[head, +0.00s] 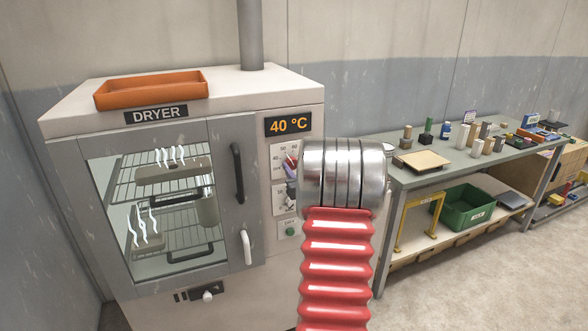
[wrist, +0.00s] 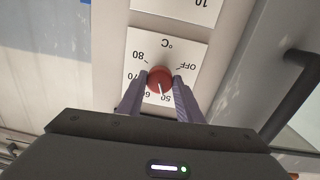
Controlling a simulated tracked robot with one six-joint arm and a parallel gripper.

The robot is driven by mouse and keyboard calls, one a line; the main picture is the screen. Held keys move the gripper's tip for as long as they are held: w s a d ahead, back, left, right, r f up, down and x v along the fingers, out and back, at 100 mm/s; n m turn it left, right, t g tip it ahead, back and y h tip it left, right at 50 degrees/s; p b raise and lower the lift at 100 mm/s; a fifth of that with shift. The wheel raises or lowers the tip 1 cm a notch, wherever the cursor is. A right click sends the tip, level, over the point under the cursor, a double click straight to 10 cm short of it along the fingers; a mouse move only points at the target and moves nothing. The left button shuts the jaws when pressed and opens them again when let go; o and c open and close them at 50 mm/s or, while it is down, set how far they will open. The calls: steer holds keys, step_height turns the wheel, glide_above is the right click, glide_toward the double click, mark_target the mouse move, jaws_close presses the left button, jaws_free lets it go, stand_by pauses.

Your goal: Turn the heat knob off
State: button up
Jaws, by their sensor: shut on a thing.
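The dryer (head: 82,185) stands at the left in the head view, and its display (head: 288,124) reads 40 °C. The heat knob (wrist: 159,77) is a round red knob with a white pointer line, on a white °C dial (wrist: 183,46). The dial appears upside down in the wrist view, with OFF at the right and 50 to 80 around it. The pointer is towards 50, away from OFF. My gripper (wrist: 161,82) has its two fingers on either side of the knob, shut on it. In the head view my arm partly hides the dial.
A second dial panel (head: 283,198) and a green button (head: 290,231) sit below the heat dial. The dryer door, with a dark handle (head: 237,172), is left of the controls. A workbench (head: 388,178) with small items stands right.

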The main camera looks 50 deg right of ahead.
steer(key=shift+w+a+n, duration=0.1)
steer(key=shift+w+n, duration=0.05)
steer(key=shift+n, duration=0.15)
steer(key=n, duration=0.5)
steer(key=shift+n, duration=0.4)
steer(key=n, duration=0.5)
steer(key=shift+w+n+t, duration=0.1)
steer(key=shift+n+t, duration=0.2)
steer(key=shift+t, duration=0.1)
steer(key=n, duration=0.3)
steer(key=shift+a+f+n+y, duration=0.1)
steer(key=shift+n+y, duration=0.2)
steer(key=n, duration=0.3)
steer(key=shift+n, duration=0.4)
steer(key=shift+f, duration=0.1)
steer(key=o, duration=0.8)
steer(key=shift+o, duration=1.2)
